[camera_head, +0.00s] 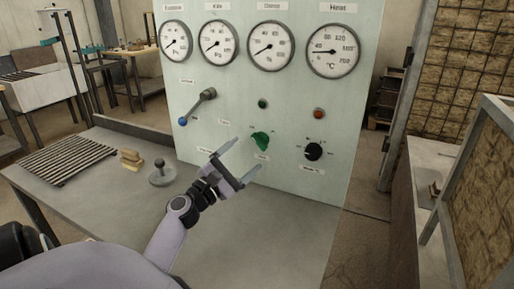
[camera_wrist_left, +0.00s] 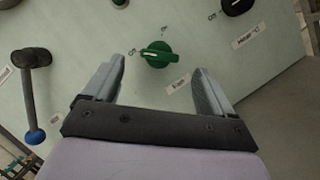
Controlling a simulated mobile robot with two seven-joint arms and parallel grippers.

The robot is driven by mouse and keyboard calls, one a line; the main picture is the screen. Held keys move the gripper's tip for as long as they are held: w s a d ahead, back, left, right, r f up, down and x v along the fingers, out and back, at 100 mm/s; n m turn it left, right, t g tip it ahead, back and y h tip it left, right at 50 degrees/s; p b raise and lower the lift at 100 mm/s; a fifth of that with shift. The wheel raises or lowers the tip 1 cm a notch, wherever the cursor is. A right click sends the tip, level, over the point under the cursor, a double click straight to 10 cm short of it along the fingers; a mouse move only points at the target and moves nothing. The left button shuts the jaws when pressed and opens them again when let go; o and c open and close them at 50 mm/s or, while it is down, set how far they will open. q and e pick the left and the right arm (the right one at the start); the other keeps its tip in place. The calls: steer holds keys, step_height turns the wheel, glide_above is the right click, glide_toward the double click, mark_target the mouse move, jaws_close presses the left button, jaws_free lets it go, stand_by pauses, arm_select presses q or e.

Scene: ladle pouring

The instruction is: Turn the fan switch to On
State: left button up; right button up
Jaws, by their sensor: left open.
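The green fan switch (camera_head: 260,139) is a rotary knob low on the pale green control panel (camera_head: 215,120). It also shows in the left wrist view (camera_wrist_left: 158,54), with its pointer bar lying roughly across that picture and small labels around it. My left gripper (camera_head: 240,162) is open and empty, just in front of the panel and a little below and left of the knob. In the wrist view the knob appears between and beyond the two fingertips, and no contact shows. My right gripper is in neither view.
A black knob (camera_head: 313,151) is right of the green one. A lever with a blue ball end (camera_head: 183,121) sticks out at left. Several gauges (camera_head: 270,46) line the panel top. The bench (camera_head: 90,195) holds a slatted grate, small blocks (camera_head: 131,159) and a joystick-like handle (camera_head: 161,172).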

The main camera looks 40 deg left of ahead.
mark_target(258, 144)
arm_select(q)
steer(key=x, duration=0.4)
steer(key=shift+p, duration=0.3)
steer(key=shift+w+r, duration=0.15)
steer(key=shift+w, duration=0.55)
steer(key=c, duration=1.1)
steer(key=shift+o, duration=0.2)
